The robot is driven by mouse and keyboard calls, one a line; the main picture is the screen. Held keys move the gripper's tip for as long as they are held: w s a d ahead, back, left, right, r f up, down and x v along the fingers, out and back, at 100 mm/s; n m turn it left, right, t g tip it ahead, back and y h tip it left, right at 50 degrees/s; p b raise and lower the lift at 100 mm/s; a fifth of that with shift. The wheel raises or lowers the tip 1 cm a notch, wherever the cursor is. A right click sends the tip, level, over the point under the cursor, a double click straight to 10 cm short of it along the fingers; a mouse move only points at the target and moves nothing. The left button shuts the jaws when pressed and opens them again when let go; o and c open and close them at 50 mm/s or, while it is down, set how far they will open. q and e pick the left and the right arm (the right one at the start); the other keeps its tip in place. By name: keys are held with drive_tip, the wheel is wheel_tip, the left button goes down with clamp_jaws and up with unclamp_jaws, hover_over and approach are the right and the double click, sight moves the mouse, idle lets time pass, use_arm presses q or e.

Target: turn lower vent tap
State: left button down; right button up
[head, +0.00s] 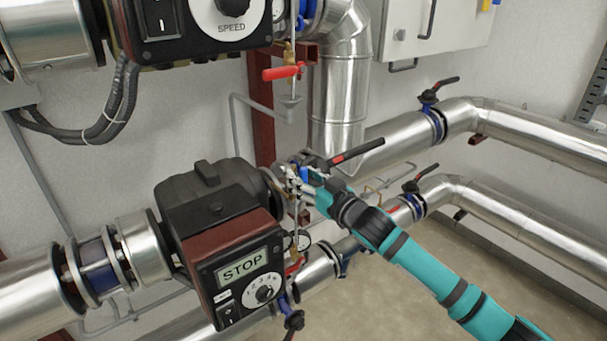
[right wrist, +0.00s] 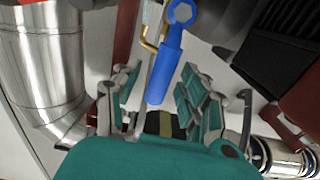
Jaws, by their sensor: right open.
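A vent tap with a blue lever handle (right wrist: 166,70) shows in the right wrist view, its round end at the top and a brass fitting (right wrist: 150,38) beside it. My right gripper (right wrist: 160,98) is open, with its teal-padded fingers on either side of the blue handle and apart from it. In the head view my right gripper (head: 298,180) reaches in beside the pipe, just right of the lower pump. The gripper largely hides the tap there. My left gripper is not in view.
The lower pump (head: 222,222) with a STOP display stands close left of the gripper. A black-and-red lever (head: 355,153) lies just above it. Higher up is another vent tap with a red handle (head: 282,72). Silver pipes (head: 520,135) run right; the floor (head: 470,270) is clear.

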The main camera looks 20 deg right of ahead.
drive_tip(key=shift+w, duration=0.15)
clamp_jaws()
idle(0.5)
